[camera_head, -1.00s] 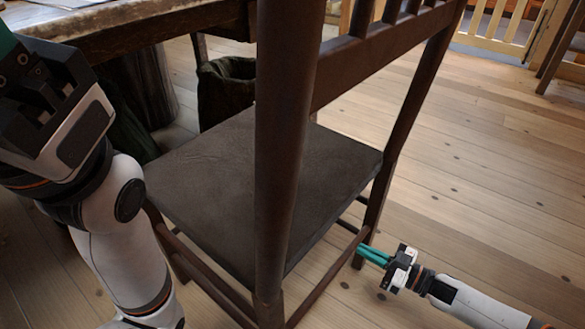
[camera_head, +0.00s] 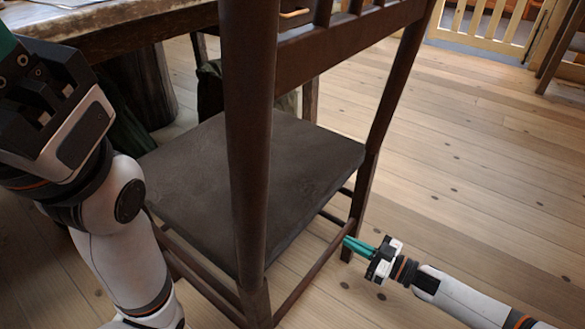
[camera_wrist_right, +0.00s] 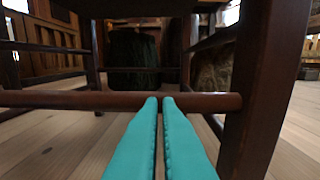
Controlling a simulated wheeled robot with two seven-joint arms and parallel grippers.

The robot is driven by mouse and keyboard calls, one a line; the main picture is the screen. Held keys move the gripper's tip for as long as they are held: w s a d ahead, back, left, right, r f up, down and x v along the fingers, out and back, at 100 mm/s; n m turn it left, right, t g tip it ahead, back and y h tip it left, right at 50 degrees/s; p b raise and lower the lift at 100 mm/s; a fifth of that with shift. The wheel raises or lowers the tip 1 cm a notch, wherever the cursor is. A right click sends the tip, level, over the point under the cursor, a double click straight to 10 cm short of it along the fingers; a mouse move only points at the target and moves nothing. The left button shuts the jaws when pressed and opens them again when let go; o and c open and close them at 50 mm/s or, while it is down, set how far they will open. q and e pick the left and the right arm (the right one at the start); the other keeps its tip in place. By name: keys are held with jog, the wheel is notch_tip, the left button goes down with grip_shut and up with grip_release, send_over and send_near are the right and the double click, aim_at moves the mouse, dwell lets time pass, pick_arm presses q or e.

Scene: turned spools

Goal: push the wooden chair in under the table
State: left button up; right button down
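The dark wooden chair (camera_head: 270,175) stands in the middle of the head view, its back towards me and its seat towards the table (camera_head: 130,28) at the upper left. My right gripper (camera_head: 347,243) is low at the chair's right rear leg, with its teal fingers together. In the right wrist view, the closed fingertips (camera_wrist_right: 160,102) are at a low chair rail (camera_wrist_right: 70,100), left of a leg (camera_wrist_right: 268,90); whether they touch it is unclear. Nothing shows between the fingers. My left gripper (camera_head: 8,45) is at the left edge, its fingertips mostly cut off.
A dark bin-like container (camera_head: 210,88) stands beyond the chair, partly hidden by it. A thick wooden trunk-like support (camera_head: 148,85) is under the table. Open plank floor (camera_head: 480,150) lies to the right, with a light wooden railing (camera_head: 490,22) far back.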

jog(key=shift+s+b+x, duration=0.25)
jog(key=shift+b+x, duration=0.05)
jog(key=shift+x, duration=2.45)
jog(key=shift+a, duration=0.15)
